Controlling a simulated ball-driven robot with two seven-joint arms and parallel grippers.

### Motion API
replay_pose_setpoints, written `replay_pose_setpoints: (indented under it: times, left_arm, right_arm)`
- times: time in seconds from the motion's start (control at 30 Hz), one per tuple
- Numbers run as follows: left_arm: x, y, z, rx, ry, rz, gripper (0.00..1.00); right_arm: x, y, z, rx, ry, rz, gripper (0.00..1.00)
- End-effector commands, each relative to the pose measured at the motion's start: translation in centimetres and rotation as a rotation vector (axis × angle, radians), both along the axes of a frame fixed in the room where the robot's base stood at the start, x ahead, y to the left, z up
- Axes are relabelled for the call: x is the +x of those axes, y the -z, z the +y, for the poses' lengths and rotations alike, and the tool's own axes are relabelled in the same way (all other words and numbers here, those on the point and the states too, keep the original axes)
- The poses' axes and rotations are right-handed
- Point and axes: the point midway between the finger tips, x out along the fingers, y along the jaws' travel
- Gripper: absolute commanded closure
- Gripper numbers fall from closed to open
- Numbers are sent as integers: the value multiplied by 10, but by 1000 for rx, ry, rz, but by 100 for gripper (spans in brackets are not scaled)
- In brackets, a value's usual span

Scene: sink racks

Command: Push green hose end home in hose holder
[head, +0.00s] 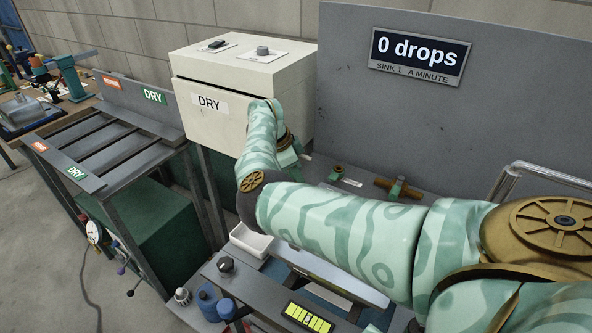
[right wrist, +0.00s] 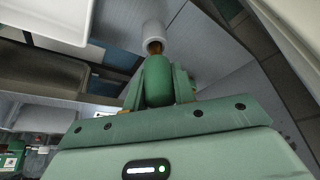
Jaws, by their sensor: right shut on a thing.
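In the right wrist view my right gripper (right wrist: 158,88) is shut on a rounded green piece, which looks like the green hose end (right wrist: 158,78). A brown, brass-like tip (right wrist: 155,48) shows beyond it, at the mouth of a pale cylinder (right wrist: 153,33). The cylinder may be the hose holder. I cannot tell how deep the tip sits in it. In the head view my right gripper (head: 290,157) is beside the cream box, partly hidden by my arm. The hose end cannot be made out there. My left gripper is not in view.
The cream box marked DRY (head: 245,100) stands close behind my right arm. A grey panel (head: 425,125) with a "0 drops" display rises at the back right. Brown and green fittings (head: 396,188) lie below it. A white tray (head: 250,240) is under the arm. A slatted rack (head: 110,150) stands left.

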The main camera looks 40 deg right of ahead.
Motion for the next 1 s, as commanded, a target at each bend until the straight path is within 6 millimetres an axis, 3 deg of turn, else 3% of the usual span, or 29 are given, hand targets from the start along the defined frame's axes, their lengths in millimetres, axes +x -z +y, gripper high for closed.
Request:
replay_pose_setpoints:
  times: [0.67,0.7,0.77,1.0]
  left_arm:
    - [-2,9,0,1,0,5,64]
    - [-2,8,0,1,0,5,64]
    - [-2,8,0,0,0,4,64]
    - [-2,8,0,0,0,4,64]
  right_arm:
    - [0,18,0,0,0,1,97]
    - [0,17,0,0,0,0,63]
    - [0,16,0,0,0,0,48]
    - [0,16,0,0,0,0,48]
